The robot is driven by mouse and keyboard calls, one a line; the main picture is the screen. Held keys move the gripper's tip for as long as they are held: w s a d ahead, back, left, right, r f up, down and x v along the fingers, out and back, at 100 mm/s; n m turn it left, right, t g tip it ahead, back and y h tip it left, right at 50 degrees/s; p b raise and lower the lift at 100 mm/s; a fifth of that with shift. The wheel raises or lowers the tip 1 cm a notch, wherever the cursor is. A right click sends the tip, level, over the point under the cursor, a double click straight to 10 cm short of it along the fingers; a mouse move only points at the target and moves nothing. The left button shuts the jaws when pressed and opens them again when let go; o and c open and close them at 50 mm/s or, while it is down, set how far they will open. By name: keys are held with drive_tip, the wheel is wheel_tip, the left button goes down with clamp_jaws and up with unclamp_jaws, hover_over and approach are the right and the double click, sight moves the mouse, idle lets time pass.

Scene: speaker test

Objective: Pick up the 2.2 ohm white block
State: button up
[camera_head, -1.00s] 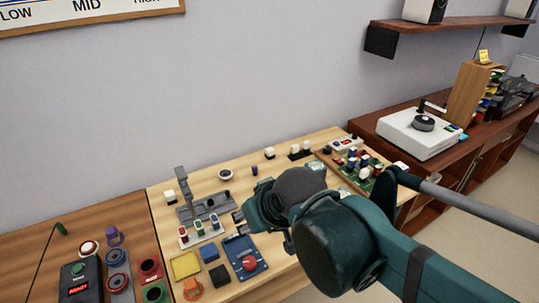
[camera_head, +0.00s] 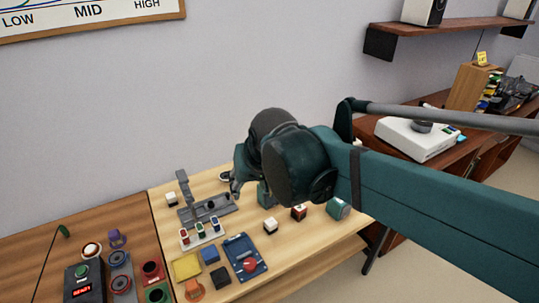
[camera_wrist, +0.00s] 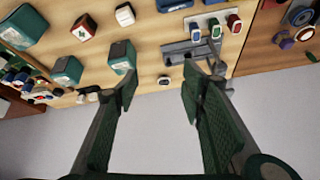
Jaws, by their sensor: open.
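Several small white blocks lie on the light wooden bench, and no ohm value is readable on any, so I cannot tell which is the 2.2 ohm one. One white block (camera_head: 270,226) lies toward the front; it also shows at the top of the wrist view (camera_wrist: 125,14). Another white block (camera_head: 171,198) sits at the back left, beside the grey fixture (camera_head: 222,208). My gripper (camera_head: 236,186) is above the bench near the fixture's right end. In the wrist view its fingers (camera_wrist: 160,82) are apart with nothing held between them.
A red-and-white block (camera_head: 298,212) and teal boxes (camera_head: 338,208) stand right of the front white block. Red, blue and green pieces (camera_head: 200,229) stand before the fixture. A blue tray (camera_head: 243,254) is at the front. My arm hides the bench's back right.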

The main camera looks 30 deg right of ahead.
drive_tip(key=w+d+m+g+p, duration=0.2)
drive_tip(key=w+d+m+p, duration=0.3)
drive_tip(key=w, duration=0.6)
drive_tip(key=w+d+m+g, duration=0.1)
drive_tip(key=w+d+m, duration=0.1)
drive_tip(key=w+d, duration=0.65)
drive_tip(key=shift+w+d+f+m+g+h+p, duration=0.2)
drive_tip(key=shift+w+d+f+m+g+p, duration=0.6)
drive_tip(key=shift+w+d+f, duration=1.95)
drive_tip(key=shift+w+d+f+m+g+h+p, duration=0.2)
drive_tip(key=shift+w+d+f+m+p, duration=1.2)
drive_tip(key=shift+w+f, duration=1.55)
drive_tip(key=shift+w+d+f+m+g+h+p, duration=0.2)
drive_tip(key=shift+w+d+f+m+g+p, duration=0.35)
drive_tip(key=shift+w+d+f+m, duration=2.25)
drive_tip(key=shift+w+a+r+n, duration=0.4)
drive_tip(key=shift+w+r+n, duration=0.35)
drive_tip(key=shift+n, duration=0.35)
drive_tip(key=shift+d+f, duration=0.15)
drive_tip(key=shift+f, duration=1.15)
drive_tip(key=shift+s+d+f+b, duration=0.1)
drive_tip(key=shift+f+b, duration=0.15)
drive_tip(key=shift+f, duration=0.6)
drive_tip(key=shift+d+f+b, duration=0.15)
drive_tip(key=shift+f+b, duration=0.05)
drive_tip(key=shift+f, duration=0.7)
drive_tip(key=shift+s+d+f+b, duration=0.1)
drive_tip(key=shift+f+b, duration=0.15)
drive_tip(key=shift+f, duration=0.6)
